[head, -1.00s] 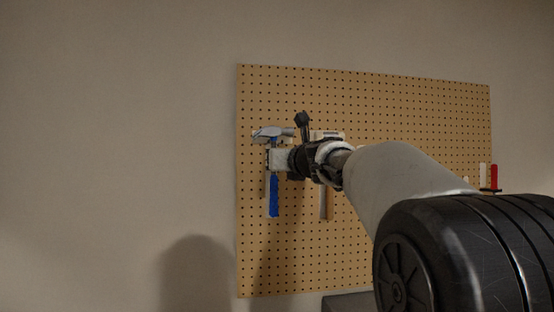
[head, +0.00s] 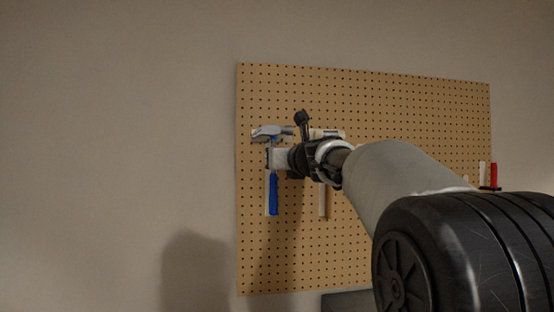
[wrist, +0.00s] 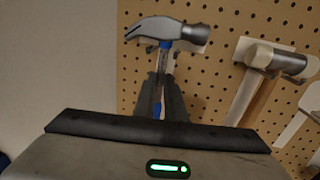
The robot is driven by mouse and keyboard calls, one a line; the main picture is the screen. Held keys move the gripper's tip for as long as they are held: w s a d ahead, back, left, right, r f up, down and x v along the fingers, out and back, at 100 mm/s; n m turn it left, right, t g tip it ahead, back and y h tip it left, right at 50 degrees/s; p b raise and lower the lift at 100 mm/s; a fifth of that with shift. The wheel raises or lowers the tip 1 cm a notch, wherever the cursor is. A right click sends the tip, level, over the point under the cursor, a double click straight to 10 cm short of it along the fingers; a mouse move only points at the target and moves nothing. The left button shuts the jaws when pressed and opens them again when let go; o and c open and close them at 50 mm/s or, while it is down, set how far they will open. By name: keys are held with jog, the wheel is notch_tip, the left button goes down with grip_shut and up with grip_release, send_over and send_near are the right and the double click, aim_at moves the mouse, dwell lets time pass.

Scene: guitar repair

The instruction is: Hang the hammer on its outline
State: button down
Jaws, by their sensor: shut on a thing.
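The hammer (head: 273,190) has a grey claw head and a blue handle, and hangs upright with its head at the top. It is in front of the left part of the pegboard (head: 400,110). My gripper (head: 272,159) is shut on the handle just below the head. In the wrist view the hammer head (wrist: 170,30) stands above my fingers (wrist: 160,92). A pale hammer-shaped outline (head: 266,197) shows just behind and left of the handle. I cannot tell whether the hammer touches the board.
To the right, a second hammer-like tool with a pale handle (head: 322,200) hangs on the board, also seen in the wrist view (wrist: 268,62). A red-handled tool (head: 493,174) is at the board's right edge. Bare wall lies left of the board.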

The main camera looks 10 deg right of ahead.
jog(key=shift+f+b, duration=0.35)
jog(key=shift+b, duration=0.05)
dwell(0.4)
jog(key=c, duration=1.7)
grip_release()
jog(key=shift+c, duration=0.2)
jog(key=shift+f, duration=0.15)
jog(key=shift+s, duration=0.1)
jog(key=s+d+b, duration=0.1)
jog(key=s+d, duration=0.2)
jog(key=s, duration=1.4)
jog(key=shift+d+b, duration=0.15)
jog(key=shift+b, duration=0.25)
jog(key=shift+f, duration=0.1)
